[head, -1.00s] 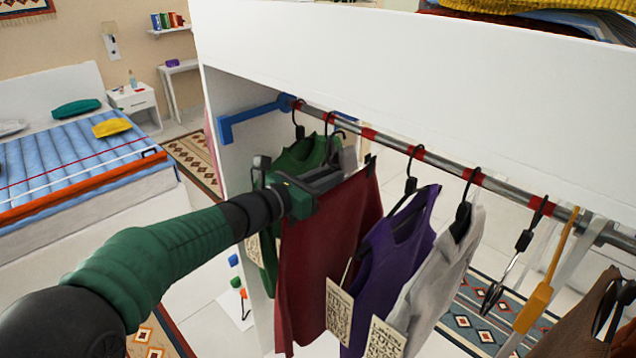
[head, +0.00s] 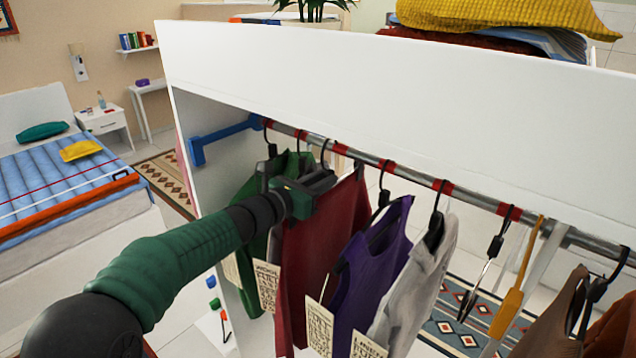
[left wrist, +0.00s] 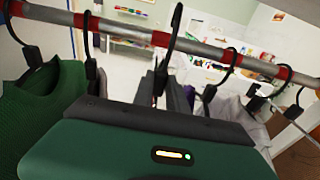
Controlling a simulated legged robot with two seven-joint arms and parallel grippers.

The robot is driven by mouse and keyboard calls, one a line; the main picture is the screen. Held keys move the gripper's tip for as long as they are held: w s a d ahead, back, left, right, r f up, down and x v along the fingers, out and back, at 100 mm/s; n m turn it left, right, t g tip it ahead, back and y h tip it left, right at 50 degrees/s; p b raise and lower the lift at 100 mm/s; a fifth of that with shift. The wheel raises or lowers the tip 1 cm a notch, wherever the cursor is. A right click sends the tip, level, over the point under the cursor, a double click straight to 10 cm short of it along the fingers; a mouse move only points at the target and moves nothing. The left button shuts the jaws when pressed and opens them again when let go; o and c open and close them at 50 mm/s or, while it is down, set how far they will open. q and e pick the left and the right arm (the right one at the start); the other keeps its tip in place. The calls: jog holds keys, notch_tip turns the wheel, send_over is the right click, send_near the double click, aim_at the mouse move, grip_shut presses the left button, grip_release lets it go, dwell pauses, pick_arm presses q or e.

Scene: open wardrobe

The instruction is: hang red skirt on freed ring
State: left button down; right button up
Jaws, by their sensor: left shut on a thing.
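The red skirt (head: 325,250) hangs from a hanger between a green garment (head: 250,230) on its left and a purple top (head: 378,260) on its right. My left gripper (head: 318,185) is shut on the skirt's hanger, just under the rod (head: 415,177). In the left wrist view the dark hanger hook (left wrist: 174,38) rises from my gripper (left wrist: 158,100) to the rod, close to a red ring (left wrist: 160,39). I cannot tell whether the hook rests on the rod. The skirt itself is hidden below the gripper there. My right gripper is not in view.
The rod carries several red rings and a blue bracket (head: 222,135) at its left end. A grey-white top (head: 415,275) and other hangers hang further right. The white wardrobe top panel (head: 400,105) lies close above the rod. A bed (head: 70,185) stands at left.

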aim_at(337, 185)
pick_arm(q)
jog(key=shift+r+p+x, duration=0.1)
jog(key=shift+p+x, duration=0.35)
jog(key=shift+x, duration=1)
jog(key=shift+r+p+x, duration=0.15)
jog(key=shift+p+x, duration=0.3)
jog(key=shift+x, duration=1)
jog(key=shift+f+b, duration=1.45)
jog(key=shift+b, duration=0.35)
jog(key=shift+f+b, duration=0.4)
jog(key=shift+b, duration=0.05)
jog(key=shift+s+f, duration=0.1)
jog(key=shift+f, duration=0.05)
jog(key=c, duration=1.3)
grip_release()
jog(key=shift+o, duration=0.2)
